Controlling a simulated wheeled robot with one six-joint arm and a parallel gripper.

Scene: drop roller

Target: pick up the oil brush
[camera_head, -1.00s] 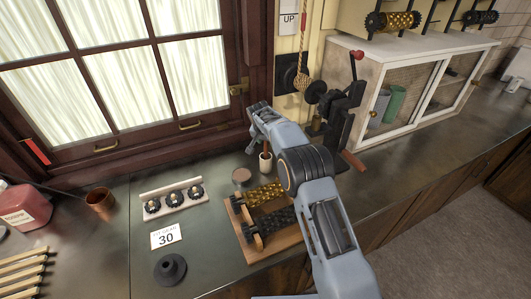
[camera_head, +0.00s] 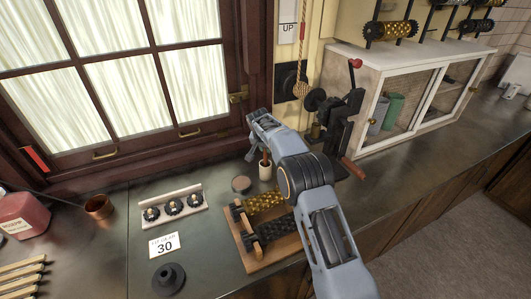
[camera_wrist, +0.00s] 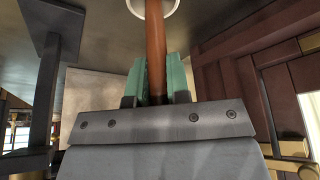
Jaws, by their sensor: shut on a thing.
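The oil brush has a brown wooden handle (camera_wrist: 155,45) that runs between the green finger pads of my gripper (camera_wrist: 157,78) in the wrist view. The pads press on it from both sides. The rim of a white cup (camera_wrist: 176,9) shows around the handle at the top of that view. In the head view the brush handle (camera_head: 266,158) stands up from the small white cup (camera_head: 265,173) on the counter, just below my gripper (camera_head: 254,154). The brush's lower end is hidden inside the cup.
A round lid-like piece (camera_head: 241,184) and a wooden rack with gold and black rollers (camera_head: 264,201) stand close to the cup. A dark hand-cranked machine (camera_head: 342,125) stands to the right, and the window (camera_head: 110,80) is behind. Counter at front left is partly clear.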

